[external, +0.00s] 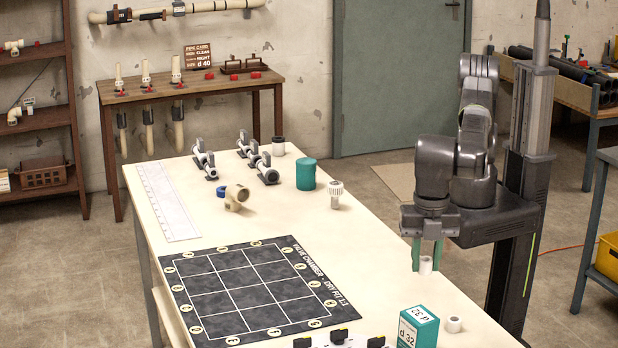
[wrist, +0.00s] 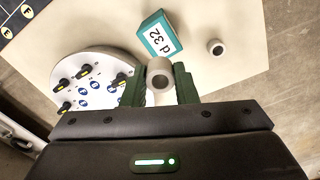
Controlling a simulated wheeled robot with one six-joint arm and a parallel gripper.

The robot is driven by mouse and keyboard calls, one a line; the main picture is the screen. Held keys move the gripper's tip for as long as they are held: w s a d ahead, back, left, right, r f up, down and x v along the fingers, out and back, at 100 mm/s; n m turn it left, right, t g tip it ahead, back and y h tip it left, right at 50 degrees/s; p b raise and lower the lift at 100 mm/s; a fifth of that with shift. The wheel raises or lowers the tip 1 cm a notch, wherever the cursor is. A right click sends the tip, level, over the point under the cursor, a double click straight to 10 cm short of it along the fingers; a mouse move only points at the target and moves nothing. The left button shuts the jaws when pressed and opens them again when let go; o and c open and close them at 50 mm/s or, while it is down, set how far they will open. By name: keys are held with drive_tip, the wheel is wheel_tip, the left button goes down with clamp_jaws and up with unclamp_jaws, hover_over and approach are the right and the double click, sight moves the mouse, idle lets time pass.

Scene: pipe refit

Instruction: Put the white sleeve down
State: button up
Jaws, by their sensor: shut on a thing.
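The white sleeve (external: 425,265) is a short hollow ring held between the green fingers of my gripper (external: 428,255). It hangs above the right side of the cream table (external: 385,250), clear of the top as far as I can tell. In the wrist view the sleeve (wrist: 159,76) sits upright between the two fingertips of my gripper (wrist: 160,86), its round bore showing. A second pale ring (external: 453,324) stands on the table near the right edge; it also shows in the wrist view (wrist: 216,47).
A teal box marked d 32 (external: 417,327) stands just left of the second ring. A white round panel with black and yellow knobs (wrist: 95,62) lies nearby. The black grid mat (external: 250,290) covers the table's left front. The table between mat and gripper is bare.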

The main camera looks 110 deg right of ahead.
sight(420, 315)
wheel_tip(420, 315, down, 10)
drive_tip(key=shift+a+r+p, duration=0.1)
drive_tip(key=shift+r+p, duration=0.05)
drive_tip(key=shift+p, duration=0.65)
drive_tip(key=o, duration=0.9)
drive_tip(key=shift+o, duration=0.2)
wheel_tip(420, 315, up, 12)
drive_tip(key=b, duration=0.1)
drive_tip(key=shift+o, duration=0.2)
